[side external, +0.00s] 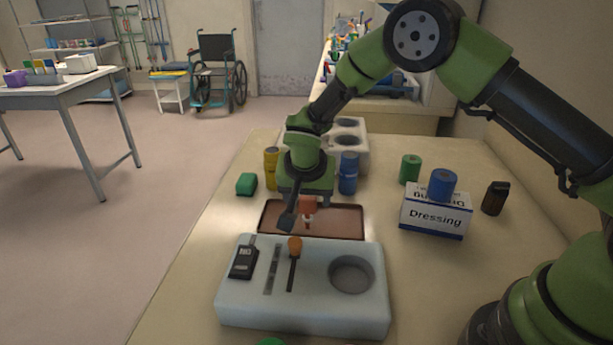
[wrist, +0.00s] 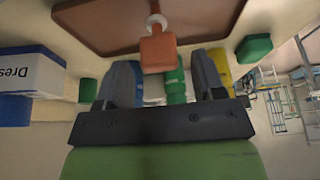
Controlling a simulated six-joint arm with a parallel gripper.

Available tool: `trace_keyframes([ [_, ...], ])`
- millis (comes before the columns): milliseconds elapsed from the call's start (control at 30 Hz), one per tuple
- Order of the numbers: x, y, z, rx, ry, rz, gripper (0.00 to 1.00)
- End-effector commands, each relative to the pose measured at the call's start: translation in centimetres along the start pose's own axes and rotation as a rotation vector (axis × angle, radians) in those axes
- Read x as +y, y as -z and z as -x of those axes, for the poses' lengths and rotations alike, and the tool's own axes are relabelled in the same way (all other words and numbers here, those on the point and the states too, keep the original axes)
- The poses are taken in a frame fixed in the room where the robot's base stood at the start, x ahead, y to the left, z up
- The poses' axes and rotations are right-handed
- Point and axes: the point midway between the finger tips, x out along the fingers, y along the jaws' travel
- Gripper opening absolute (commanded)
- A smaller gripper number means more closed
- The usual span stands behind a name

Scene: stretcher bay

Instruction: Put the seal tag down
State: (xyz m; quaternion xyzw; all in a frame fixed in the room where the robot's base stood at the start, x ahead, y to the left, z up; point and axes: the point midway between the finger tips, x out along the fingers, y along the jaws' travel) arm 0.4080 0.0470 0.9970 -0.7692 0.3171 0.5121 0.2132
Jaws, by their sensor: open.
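The seal tag, a red-orange block with a white ring-like part, shows at the brown tray in the side external view (side external: 308,204). It also shows in the wrist view (wrist: 158,53). The shallow brown tray (side external: 345,219) lies behind the pale blue holder block. My gripper (side external: 306,203) is open, pointing down over the tray, with its fingers on either side of the tag. In the wrist view, clear gaps show between the tag and both fingers of my gripper (wrist: 164,76). I cannot tell exactly how the tag's lower end meets the tray.
The pale blue block (side external: 310,307) in front has a round hole and holds a black device (side external: 244,259) and an orange-topped tool (side external: 294,248). Yellow (side external: 271,170) and blue (side external: 348,174) cylinders stand close behind my gripper. A Dressing box (side external: 436,213) stands right.

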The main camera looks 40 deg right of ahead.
Motion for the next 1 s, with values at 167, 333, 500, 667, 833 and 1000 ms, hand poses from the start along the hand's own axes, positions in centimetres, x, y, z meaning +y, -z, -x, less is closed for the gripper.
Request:
trace_keyframes([
  [167,-0.1,0.1,4.1,0.003,0.006,-0.001,0.63],
  [333,-0.1,0.0,7.7,0.002,0.006,-0.001,0.63],
  [500,-0.1,0.0,10.0,0.002,0.004,0.0,0.63],
  [667,0.0,0.0,10.7,0.0,0.001,0.001,0.63],
  [833,0.3,0.2,11.3,-0.003,0.007,0.002,0.63],
  [1000,2.9,1.3,15.2,-0.033,0.059,0.021,0.63],
])
